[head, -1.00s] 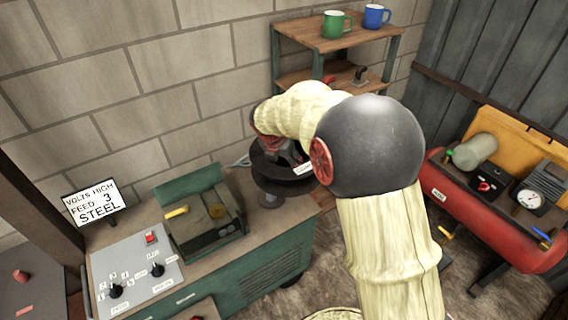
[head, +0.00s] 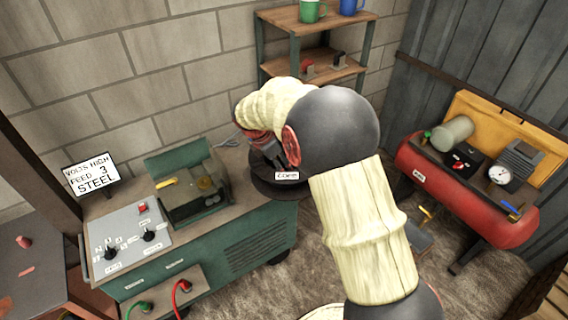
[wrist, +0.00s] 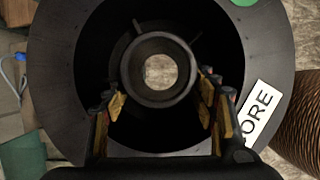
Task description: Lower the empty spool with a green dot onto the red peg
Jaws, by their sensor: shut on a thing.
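The spool (wrist: 60,60) is a black, empty, wide-flanged reel with a green dot (wrist: 241,2) at its upper rim and a white label reading "ORE" in the wrist view. My gripper (wrist: 162,95) is shut on it, with fingers either side of the central hub. Pale, speckled ground shows through the hub hole. In the head view the dark spool (head: 279,192) hangs below my gripper (head: 268,152), partly hidden by my arm, near the green bench's right end. A small red cylinder (head: 24,242) stands on the far-left table; I cannot tell whether it is the red peg.
The green bench (head: 258,250) carries a control panel (head: 128,240) and a sign (head: 92,175). A shelf (head: 315,25) with mugs stands behind. A red compressor tank (head: 465,195) is at right. A brown ribbed object (wrist: 300,115) lies close to the spool's right in the wrist view.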

